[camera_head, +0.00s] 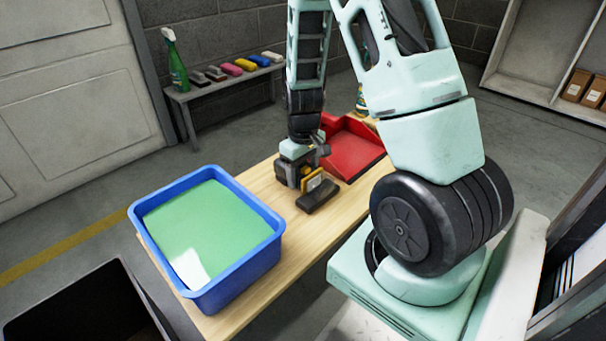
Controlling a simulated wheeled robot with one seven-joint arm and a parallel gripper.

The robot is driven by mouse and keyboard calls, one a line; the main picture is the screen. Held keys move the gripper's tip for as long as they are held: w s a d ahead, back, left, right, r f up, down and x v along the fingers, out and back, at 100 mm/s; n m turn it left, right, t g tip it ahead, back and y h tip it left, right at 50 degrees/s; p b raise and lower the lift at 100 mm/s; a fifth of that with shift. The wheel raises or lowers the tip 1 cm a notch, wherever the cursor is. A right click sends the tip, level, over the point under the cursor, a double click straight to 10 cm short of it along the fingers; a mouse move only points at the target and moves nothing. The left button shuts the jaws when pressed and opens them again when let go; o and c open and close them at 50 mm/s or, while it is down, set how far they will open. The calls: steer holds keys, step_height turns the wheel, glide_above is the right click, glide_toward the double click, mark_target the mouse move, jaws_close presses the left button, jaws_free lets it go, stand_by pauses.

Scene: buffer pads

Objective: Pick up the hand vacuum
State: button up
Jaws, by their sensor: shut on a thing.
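A small dark thing with a yellow part (317,194), which I take to be the hand vacuum, is at the middle of the wooden table (262,262), between the blue tub and the red tray. My gripper (307,181) points down over it and is shut on it. The gripper hides part of its back. I cannot tell whether its underside touches the table.
A blue tub (236,263) with green contents stands at the table's left end. A red tray (352,150) lies behind the gripper, with a partly hidden bottle (361,100) near it. A bench (222,88) with a green spray bottle (174,65) and several coloured pads stands by the wall.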

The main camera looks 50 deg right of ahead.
step_height(320, 180, up, 10)
steer(key=p, duration=0.6)
